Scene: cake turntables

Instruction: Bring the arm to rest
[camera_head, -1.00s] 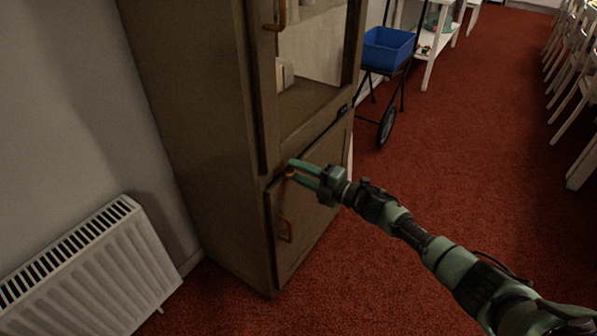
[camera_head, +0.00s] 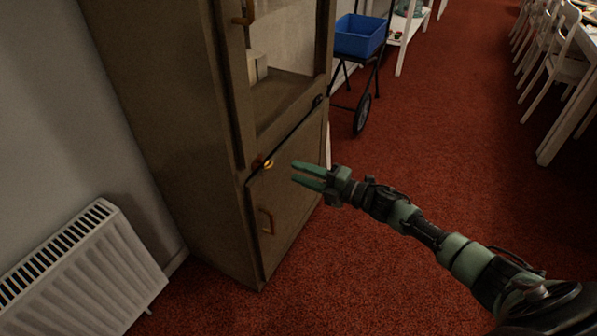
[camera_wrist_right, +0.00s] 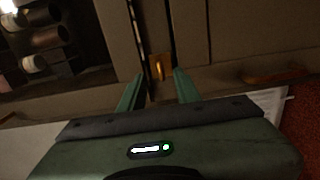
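My right arm reaches in from the lower right in the head view. Its green right gripper (camera_head: 301,175) is open and empty, with a gap between its two fingers. It is apart from the brown cabinet (camera_head: 165,110), just right of a small brass knob (camera_head: 268,164) at the top of the lower door. In the right wrist view, the fingers (camera_wrist_right: 158,85) are spread, with a brass latch or knob (camera_wrist_right: 158,67) seen beyond them. My left gripper is in neither view.
A brass handle (camera_head: 267,221) is on the lower cabinet door. A white radiator (camera_head: 85,275) stands at the lower left. A blue bin (camera_head: 360,36) on a wheeled cart is behind the cabinet. White chairs (camera_head: 553,70) line the right. Red carpet between them is clear.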

